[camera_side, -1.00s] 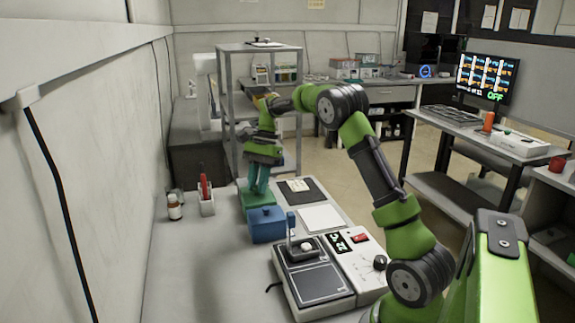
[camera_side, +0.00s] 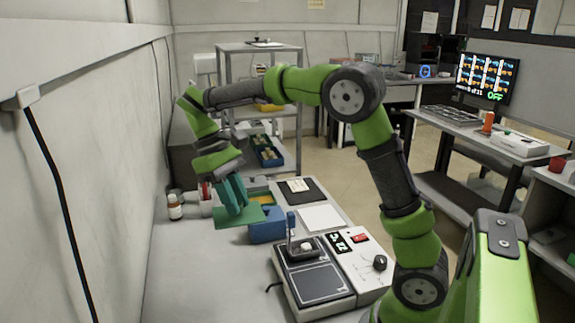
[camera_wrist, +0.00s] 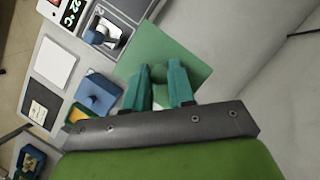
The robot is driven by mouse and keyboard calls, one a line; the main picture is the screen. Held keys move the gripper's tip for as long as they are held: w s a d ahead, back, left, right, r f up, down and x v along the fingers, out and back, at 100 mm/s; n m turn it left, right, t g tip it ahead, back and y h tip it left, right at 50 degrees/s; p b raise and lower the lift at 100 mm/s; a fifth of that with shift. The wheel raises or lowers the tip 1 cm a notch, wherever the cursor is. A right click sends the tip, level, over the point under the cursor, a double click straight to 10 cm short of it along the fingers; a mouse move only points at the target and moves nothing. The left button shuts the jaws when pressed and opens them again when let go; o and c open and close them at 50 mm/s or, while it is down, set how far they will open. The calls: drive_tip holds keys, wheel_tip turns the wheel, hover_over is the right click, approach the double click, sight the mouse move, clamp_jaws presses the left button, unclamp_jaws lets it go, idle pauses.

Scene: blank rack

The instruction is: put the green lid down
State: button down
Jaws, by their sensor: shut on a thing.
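The green lid (camera_side: 250,215) is a flat square plate with a small knob. My gripper (camera_side: 233,203) is shut on its knob and holds it over the left part of the table, beside the blue box (camera_side: 267,228). In the wrist view the lid (camera_wrist: 185,50) is just beyond the teal fingertips (camera_wrist: 160,80), which pinch the knob. I cannot tell exactly how high the lid is above the table. The green box (camera_side: 259,197) behind it is open, with something yellow inside.
A red pen in a white holder (camera_side: 206,205) and a brown bottle (camera_side: 174,208) stand left of my gripper. A stirrer-like device (camera_side: 315,285) is at the front right. The table front left of it is clear.

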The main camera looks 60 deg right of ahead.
drive_tip(key=s+d+r+n+t+h, duration=0.1)
drive_tip(key=s+d+n+t+h, duration=0.15)
drive_tip(key=d+n, duration=1.15)
drive_tip(key=s+d+n+t+h, duration=0.3)
drive_tip(key=d+n, duration=0.5)
drive_tip(key=d, duration=1.1)
drive_tip(key=shift+n+t+y, duration=0.3)
drive_tip(key=shift+t+y, duration=0.15)
drive_tip(key=shift+y, duration=0.2)
drive_tip(key=f, duration=1.6)
drive_tip(key=shift+s+d+f, duration=0.2)
drive_tip(key=shift+s, duration=0.05)
drive_tip(key=w+d, duration=0.3)
drive_tip(key=d, duration=0.1)
drive_tip(key=w+d+f, duration=0.1)
drive_tip(key=w+d, duration=0.2)
drive_tip(key=w, duration=0.1)
drive_tip(key=w+d, duration=0.3)
drive_tip(key=d, duration=0.1)
drive_tip(key=shift+w+d+f, duration=0.3)
drive_tip(key=shift+f, duration=1.7)
drive_tip(key=c, duration=1)
unclamp_jaws()
drive_tip(key=shift+o, duration=0.2)
drive_tip(key=shift+a+r, duration=0.1)
